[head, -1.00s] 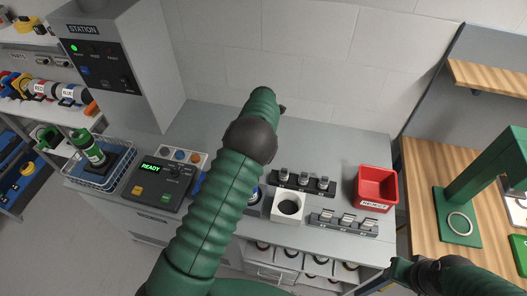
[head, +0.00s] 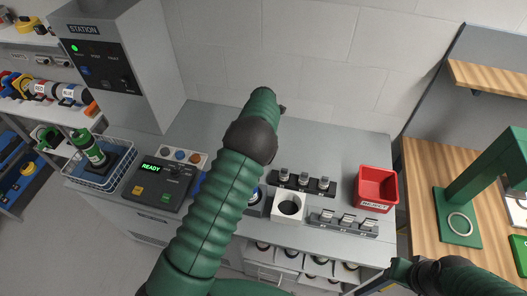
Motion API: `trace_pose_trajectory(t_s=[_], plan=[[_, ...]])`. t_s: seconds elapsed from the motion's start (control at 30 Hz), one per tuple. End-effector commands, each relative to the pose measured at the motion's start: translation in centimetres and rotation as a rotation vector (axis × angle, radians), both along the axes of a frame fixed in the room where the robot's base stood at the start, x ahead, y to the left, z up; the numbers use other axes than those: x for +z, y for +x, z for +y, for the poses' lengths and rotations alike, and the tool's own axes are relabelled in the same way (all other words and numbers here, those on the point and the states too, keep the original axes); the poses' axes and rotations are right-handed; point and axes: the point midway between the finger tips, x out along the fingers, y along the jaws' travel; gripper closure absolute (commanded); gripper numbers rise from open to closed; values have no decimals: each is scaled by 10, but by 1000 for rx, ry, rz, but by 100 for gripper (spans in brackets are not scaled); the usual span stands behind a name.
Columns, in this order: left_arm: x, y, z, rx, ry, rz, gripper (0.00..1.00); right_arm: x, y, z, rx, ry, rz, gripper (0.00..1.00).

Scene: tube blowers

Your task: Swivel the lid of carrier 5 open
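A green capped carrier (head: 91,148) with a pale label band stands tilted in the wire basket (head: 117,180) at the left end of the bench. Its number is too small to read, so I cannot tell whether it is carrier 5. My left arm rises across the middle of the view; only a small dark piece (head: 282,109) shows beyond its upper end, and the gripper's fingers are hidden. My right gripper (head: 394,273) is low at the right, by the bench's front corner, away from the carrier. Its fingers are too unclear to judge.
A control box (head: 160,184) reads READY beside the basket. More carriers lie on the left shelf (head: 50,112). The bench's back strip is clear.

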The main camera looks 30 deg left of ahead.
Motion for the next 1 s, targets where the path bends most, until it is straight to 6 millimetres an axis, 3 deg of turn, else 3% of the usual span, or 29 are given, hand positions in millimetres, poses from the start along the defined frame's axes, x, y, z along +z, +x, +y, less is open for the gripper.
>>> trace_pose_trajectory(t_s=[0.97,1.0], plan=[[-1,-1,-1,1,-2,4,100,0,0,0,0,0,0,64],[-1,-1,-1,1,-2,4,85,0,0,0,0,0,0,64]])
